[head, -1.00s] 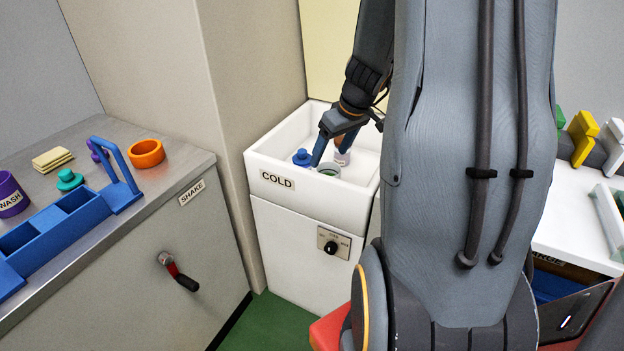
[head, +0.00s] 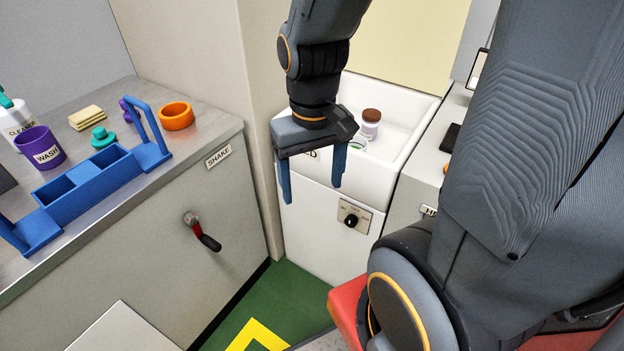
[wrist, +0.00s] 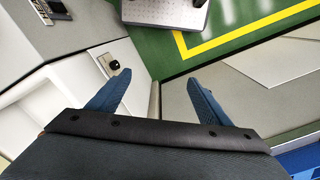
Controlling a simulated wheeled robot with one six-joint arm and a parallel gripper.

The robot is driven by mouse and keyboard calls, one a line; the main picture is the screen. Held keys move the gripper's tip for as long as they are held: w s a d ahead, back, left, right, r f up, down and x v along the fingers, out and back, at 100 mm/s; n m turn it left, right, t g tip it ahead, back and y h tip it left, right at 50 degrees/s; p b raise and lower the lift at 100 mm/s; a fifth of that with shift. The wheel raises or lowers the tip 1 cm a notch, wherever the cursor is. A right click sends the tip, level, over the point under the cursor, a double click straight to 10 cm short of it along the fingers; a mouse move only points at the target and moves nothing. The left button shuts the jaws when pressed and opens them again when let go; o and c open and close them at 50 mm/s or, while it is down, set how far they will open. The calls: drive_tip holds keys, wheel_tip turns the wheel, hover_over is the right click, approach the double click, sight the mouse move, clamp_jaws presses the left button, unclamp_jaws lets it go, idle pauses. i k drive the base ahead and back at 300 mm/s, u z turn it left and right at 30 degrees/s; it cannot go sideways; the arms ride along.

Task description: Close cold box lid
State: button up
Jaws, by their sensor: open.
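The white cold box (head: 405,118) stands in the corner with its top open in the head view. A brown-capped jar (head: 371,124) and a green-rimmed container (head: 357,144) are inside it. No lid can be made out on it. My gripper (head: 312,195) is open and empty, fingers pointing down in front of the box's front wall, and hides much of the COLD label. In the wrist view my open fingers (wrist: 152,95) show over the floor side, with the white box (wrist: 75,85) to the left and its black knob (wrist: 114,65).
Green floor (head: 290,290) is open below. A grey unit adjoins the box at right.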

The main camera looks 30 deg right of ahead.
sight(415, 44)
drive_tip(key=u, duration=1.9)
drive_tip(key=i, duration=0.85)
drive_tip(key=z, duration=3.2)
